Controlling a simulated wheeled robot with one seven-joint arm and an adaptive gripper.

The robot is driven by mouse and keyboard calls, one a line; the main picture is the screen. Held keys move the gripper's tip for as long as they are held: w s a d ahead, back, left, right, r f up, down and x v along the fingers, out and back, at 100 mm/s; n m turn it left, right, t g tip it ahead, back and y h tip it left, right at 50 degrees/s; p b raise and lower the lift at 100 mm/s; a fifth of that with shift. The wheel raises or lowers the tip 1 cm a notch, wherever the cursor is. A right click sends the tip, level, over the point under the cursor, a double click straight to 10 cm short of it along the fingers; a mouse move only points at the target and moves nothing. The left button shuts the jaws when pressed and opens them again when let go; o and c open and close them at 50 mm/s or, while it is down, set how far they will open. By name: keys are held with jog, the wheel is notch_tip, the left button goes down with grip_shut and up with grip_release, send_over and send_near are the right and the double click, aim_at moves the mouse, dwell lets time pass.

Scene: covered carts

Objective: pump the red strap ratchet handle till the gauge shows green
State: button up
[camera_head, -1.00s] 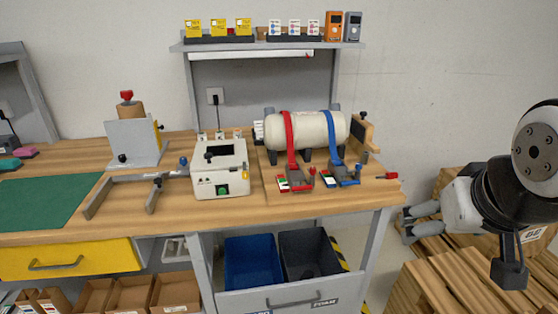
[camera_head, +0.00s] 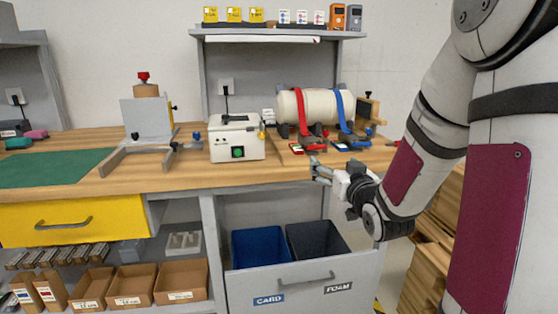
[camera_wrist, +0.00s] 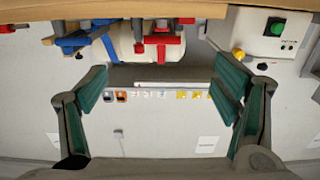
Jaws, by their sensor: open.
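The red strap (camera_head: 302,108) loops over the cream tank (camera_head: 322,104) on the workbench, with its red ratchet handle (camera_head: 314,141) at the tank's front foot. The gauge beside it is too small to read. The red ratchet parts also show upside down at the top of the wrist view (camera_wrist: 162,40). My gripper (camera_head: 318,171) is in front of the bench's front edge, below the ratchet and apart from it. In the wrist view its fingers (camera_wrist: 162,92) are wide apart with nothing between them.
A blue strap (camera_head: 342,110) with its own ratchet is right of the red one. A white box with a green button (camera_head: 238,153) stands to the left. A drawer with blue (camera_head: 258,247) and dark bins is open below my gripper. A shelf (camera_head: 280,34) is behind.

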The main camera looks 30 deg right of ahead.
aim_at(317, 148)
jog(key=b+x, duration=0.1)
jog(key=x, duration=1.2)
jog(key=shift+w+b, duration=0.4)
